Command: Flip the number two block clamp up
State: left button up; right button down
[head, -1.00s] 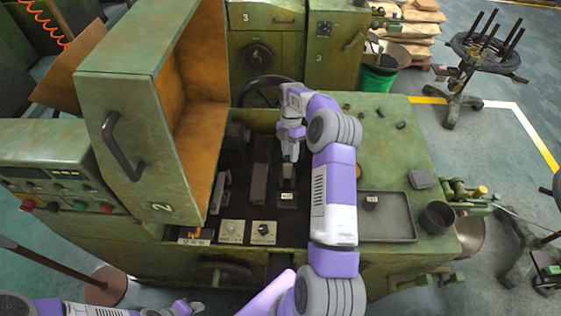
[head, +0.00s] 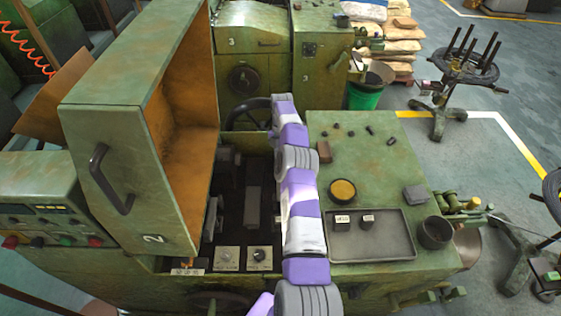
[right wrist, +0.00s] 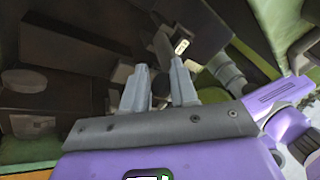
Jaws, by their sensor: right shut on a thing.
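The number two machine (head: 150,239) stands in front of me with its green cover raised. My right arm reaches over its dark well in the head view and hides the right gripper there. In the right wrist view my right gripper (right wrist: 160,88) is shut with its two grey fingers around a small dark rounded part (right wrist: 160,84), apparently the handle of the block clamp. Beyond the fingertips is a dark block with a white marked label (right wrist: 181,46). How far the clamp is tilted cannot be told. My left gripper is out of view.
The raised cover (head: 118,130) walls off the left of the well. A grey tray (head: 385,246) with two small labelled blocks lies on the right of the machine top, beside a dark cup (head: 435,232). A handwheel (head: 247,116) is behind the well.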

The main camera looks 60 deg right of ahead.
jog(key=shift+w+a+f, duration=0.15)
jog(key=shift+w+f, duration=0.25)
jog(key=shift+w, duration=0.15)
jog(key=c, duration=1.3)
grip_release()
jog(key=o, duration=0.5)
jog(key=shift+w+d+f, duration=0.2)
jog(key=shift+w+f, duration=0.1)
jog(key=shift+w, duration=0.1)
jog(key=shift+s+d, duration=0.1)
jog(key=shift+s, duration=0.2)
jog(key=shift+d, duration=0.1)
jog(key=shift+w+r, duration=0.1)
jog(key=shift+r, duration=0.2)
